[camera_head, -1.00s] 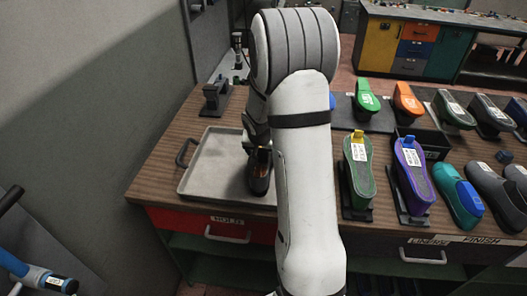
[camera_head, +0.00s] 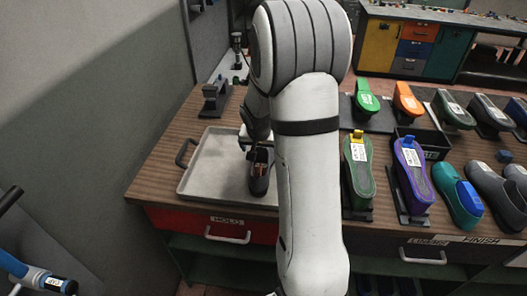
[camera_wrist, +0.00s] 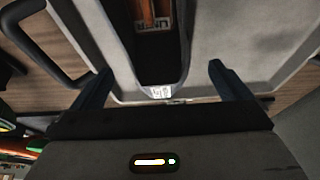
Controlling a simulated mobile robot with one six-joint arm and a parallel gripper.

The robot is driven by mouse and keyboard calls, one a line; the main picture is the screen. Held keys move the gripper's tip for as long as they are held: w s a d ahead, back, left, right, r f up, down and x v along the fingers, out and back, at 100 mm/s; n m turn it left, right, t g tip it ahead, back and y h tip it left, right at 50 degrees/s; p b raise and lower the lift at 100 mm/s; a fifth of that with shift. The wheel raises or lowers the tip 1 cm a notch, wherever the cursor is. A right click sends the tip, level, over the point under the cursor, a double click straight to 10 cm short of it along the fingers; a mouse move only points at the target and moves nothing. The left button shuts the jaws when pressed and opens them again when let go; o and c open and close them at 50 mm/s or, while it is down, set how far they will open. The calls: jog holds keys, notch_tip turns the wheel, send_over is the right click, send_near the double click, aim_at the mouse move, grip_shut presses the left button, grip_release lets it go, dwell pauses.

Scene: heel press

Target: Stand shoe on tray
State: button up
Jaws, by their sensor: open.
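A dark shoe (camera_head: 260,182) stands upright on the grey tray (camera_head: 205,180), near the tray's right side as the head view shows it. In the wrist view the shoe (camera_wrist: 181,78) has a dark opening with an orange-brown piece and a label inside, and a small white tag on its near end. My gripper (camera_wrist: 160,83) is open, with one finger on each side of the shoe's end and gaps between. In the head view my gripper is at the shoe's far end, mostly hidden by my arm.
The tray has a dark handle (camera_head: 183,152) on its left. Several shoes on stands, such as a green one (camera_head: 359,170) and a purple one (camera_head: 412,175), fill the table's right. A small dark fixture (camera_head: 213,100) stands behind the tray. The tray's left half is clear.

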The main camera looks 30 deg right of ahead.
jog(key=s+a+r+n, duration=0.3)
jog(key=s+a+r, duration=0.6)
jog(key=s+r, duration=0.4)
jog(key=s+a+r+n+y, duration=0.1)
jog(key=s+a, duration=0.5)
jog(key=s, duration=0.6)
jog(key=n+y, duration=0.1)
jog(key=n, duration=0.1)
jog(key=shift+s+r+n+b, duration=0.3)
jog(key=shift+r+n+b, duration=0.05)
jog(key=shift+n, duration=0.05)
